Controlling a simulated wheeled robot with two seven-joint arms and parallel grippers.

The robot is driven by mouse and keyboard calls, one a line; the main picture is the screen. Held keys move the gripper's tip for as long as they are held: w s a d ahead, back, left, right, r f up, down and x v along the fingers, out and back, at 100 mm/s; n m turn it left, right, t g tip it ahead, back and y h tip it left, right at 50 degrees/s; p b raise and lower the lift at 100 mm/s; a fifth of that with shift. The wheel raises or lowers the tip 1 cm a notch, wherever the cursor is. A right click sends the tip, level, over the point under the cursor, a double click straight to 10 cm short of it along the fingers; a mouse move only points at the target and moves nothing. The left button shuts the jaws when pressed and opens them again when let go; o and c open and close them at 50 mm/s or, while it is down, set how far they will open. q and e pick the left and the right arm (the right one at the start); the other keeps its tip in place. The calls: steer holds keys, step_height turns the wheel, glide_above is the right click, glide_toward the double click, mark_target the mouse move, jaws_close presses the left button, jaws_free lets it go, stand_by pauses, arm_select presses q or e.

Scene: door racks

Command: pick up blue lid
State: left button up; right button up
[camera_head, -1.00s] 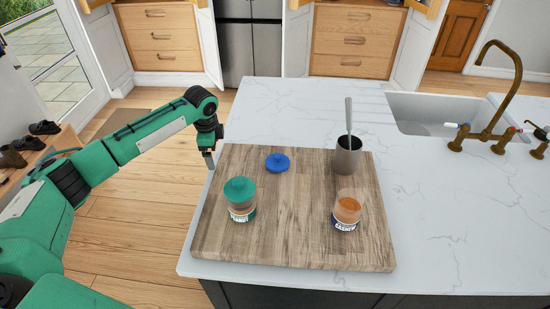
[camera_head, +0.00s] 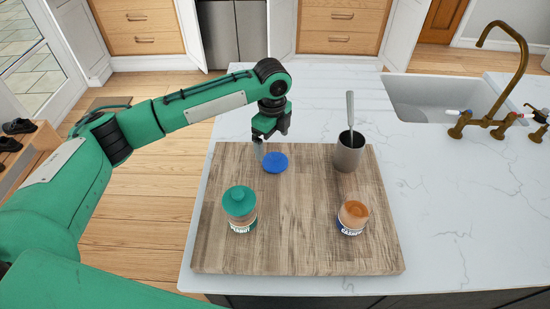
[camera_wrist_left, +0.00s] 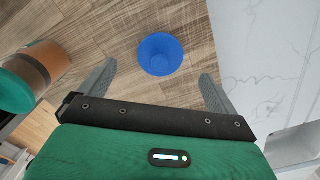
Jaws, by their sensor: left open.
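The blue lid (camera_head: 275,163) lies flat on the wooden board (camera_head: 290,250) near its back edge. It also shows in the left wrist view (camera_wrist_left: 160,54), just beyond and between the two fingertips, with nothing touching it there. My left gripper (camera_head: 268,146) is above the back of the board, at the lid, with its fingers pointing down. In the wrist view my left gripper (camera_wrist_left: 158,80) is open and empty, one finger to each side of the lid. My right gripper is in neither view.
A jar with a green lid (camera_head: 240,208) stands front left on the board. An open jar (camera_head: 352,218) stands front right. A grey cup (camera_head: 348,153) with a utensil stands back right. A sink (camera_head: 430,98) and brass tap (camera_head: 497,95) lie beyond. The board's middle is clear.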

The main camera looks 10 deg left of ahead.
mark_target(275, 155)
arm_select(q)
steer(key=shift+f, duration=0.65)
steer(key=shift+w+f, duration=0.1)
steer(key=shift+f, duration=0.2)
steer(key=shift+d+f+p, duration=0.1)
steer(key=shift+f+p, duration=0.4)
steer(key=shift+p, duration=0.05)
steer(key=f, duration=0.1)
steer(key=f+p, duration=0.1)
steer(key=f, duration=0.1)
steer(key=shift+d+f+p, duration=0.25)
steer(key=shift+d+p, duration=0.05)
steer(key=shift+p, duration=0.05)
steer(key=shift+f, duration=0.45)
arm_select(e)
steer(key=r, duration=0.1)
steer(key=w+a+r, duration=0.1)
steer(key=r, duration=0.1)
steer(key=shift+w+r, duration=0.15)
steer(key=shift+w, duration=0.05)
arm_select(q)
steer(key=c, duration=1)
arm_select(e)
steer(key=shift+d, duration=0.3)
